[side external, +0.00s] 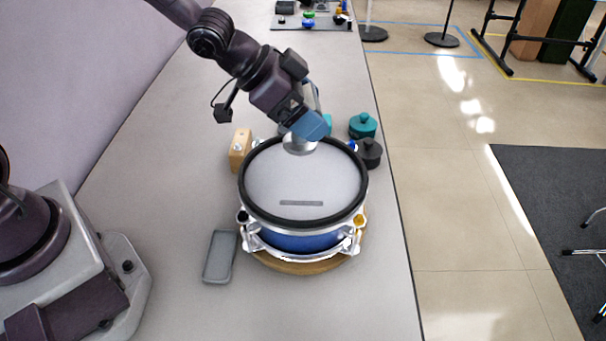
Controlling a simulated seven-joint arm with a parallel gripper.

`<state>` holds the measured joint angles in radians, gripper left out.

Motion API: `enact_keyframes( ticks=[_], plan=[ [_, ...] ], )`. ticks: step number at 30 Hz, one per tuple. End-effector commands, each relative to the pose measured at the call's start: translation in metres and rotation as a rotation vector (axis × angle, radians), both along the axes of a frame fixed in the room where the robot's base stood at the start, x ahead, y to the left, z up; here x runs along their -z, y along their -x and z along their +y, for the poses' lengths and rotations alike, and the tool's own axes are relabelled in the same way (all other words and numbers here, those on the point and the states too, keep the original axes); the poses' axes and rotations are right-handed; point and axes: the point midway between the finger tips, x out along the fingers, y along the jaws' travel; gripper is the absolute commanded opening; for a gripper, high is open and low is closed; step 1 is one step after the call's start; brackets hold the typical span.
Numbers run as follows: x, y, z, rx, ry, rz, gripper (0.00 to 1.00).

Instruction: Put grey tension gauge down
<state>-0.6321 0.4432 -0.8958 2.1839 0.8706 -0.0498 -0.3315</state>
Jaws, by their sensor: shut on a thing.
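The grey tension gauge (299,147) is a small round silver-grey piece at the far rim of the drum. My gripper (309,127), with a blue end, is shut on it from above. I cannot tell whether the gauge touches the mesh head or hangs just above it. The drum has a pale mesh head (300,180), a black hoop and a blue shell (300,242). It sits on a round wooden base (300,268). A dark flat bar (301,203) shows on the near part of the head. The fingertips are partly hidden.
An empty grey tray (220,257) lies left of the drum. A wooden block (240,148) stands behind left. A teal round piece (362,125) and a black one (370,153) stand behind right.

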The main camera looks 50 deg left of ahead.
Motion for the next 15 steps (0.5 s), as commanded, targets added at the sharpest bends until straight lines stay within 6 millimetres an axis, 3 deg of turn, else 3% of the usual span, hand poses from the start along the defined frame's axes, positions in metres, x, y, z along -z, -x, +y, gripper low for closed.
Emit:
enact_keyframes(
  ticks=[9,15],
  plan=[
    [-0.018,0.0,-0.007,0.113,0.008,-0.004,0.37],
    [-0.016,0.001,-0.01,0.15,0.0,-0.002,0.37]
  ],
)
